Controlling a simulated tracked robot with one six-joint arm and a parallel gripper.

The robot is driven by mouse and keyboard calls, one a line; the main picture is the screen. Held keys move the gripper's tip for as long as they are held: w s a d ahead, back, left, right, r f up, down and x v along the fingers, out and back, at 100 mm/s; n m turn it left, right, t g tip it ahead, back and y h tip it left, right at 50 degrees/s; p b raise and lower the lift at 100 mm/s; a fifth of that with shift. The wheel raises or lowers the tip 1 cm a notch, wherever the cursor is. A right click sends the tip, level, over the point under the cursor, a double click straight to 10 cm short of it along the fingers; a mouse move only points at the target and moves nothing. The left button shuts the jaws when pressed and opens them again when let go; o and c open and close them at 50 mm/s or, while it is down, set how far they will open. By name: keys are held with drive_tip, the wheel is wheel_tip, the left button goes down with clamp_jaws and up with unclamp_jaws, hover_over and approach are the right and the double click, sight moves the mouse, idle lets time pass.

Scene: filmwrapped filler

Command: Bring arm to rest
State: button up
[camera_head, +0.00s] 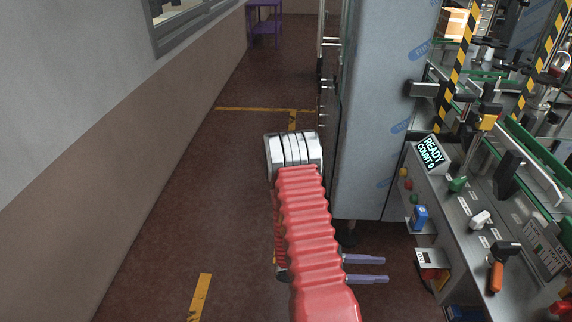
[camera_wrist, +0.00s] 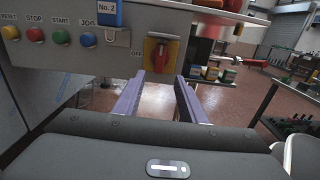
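My arm, in a red ribbed sleeve (camera_head: 305,225), is folded low in front of my body in the head view. My gripper (camera_head: 386,269) points right toward the lower part of the machine, with its two purple fingers apart. In the wrist view my gripper (camera_wrist: 159,80) is open, with nothing visible between the fingers. The fingers point toward the area below a control panel and do not visibly touch anything.
The machine's grey cabinet (camera_head: 380,110) and its control panel (camera_wrist: 60,50), with coloured buttons and a red rotary switch (camera_wrist: 160,54) marked OFF, stand close ahead of the gripper. A display (camera_head: 430,154) reads READY COUNT 0. A wall (camera_head: 110,140) bounds the left; the aisle floor (camera_head: 235,150) is clear.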

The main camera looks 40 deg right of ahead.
drive_tip(key=shift+f, duration=0.1)
drive_tip(key=s+a+f+m+g+y, duration=0.1)
drive_tip(key=s+a+f+m+y, duration=0.1)
drive_tip(key=s+a+m+y, duration=0.25)
drive_tip(key=w+a+r+m+t+y, duration=0.1)
drive_tip(key=w+a+r+m+y, duration=0.2)
drive_tip(key=a+y, duration=0.35)
drive_tip(key=w+a+r+m+t+y, duration=0.1)
drive_tip(key=w+a+r+m+t, duration=0.1)
drive_tip(key=w+a+r+t, duration=0.5)
drive_tip(key=w+a+r+m+t, duration=0.1)
drive_tip(key=w+a+r+t, duration=0.25)
drive_tip(key=a+r, duration=0.4)
drive_tip(key=w+a+r+t+y, duration=0.1)
drive_tip(key=a+r+t, duration=0.6)
drive_tip(key=a+r, duration=0.3)
wheel_tip(320, 180, up, 4)
drive_tip(key=shift+a+n+y, duration=0.3)
drive_tip(key=shift+a+n, duration=0.1)
drive_tip(key=shift+n, duration=0.05)
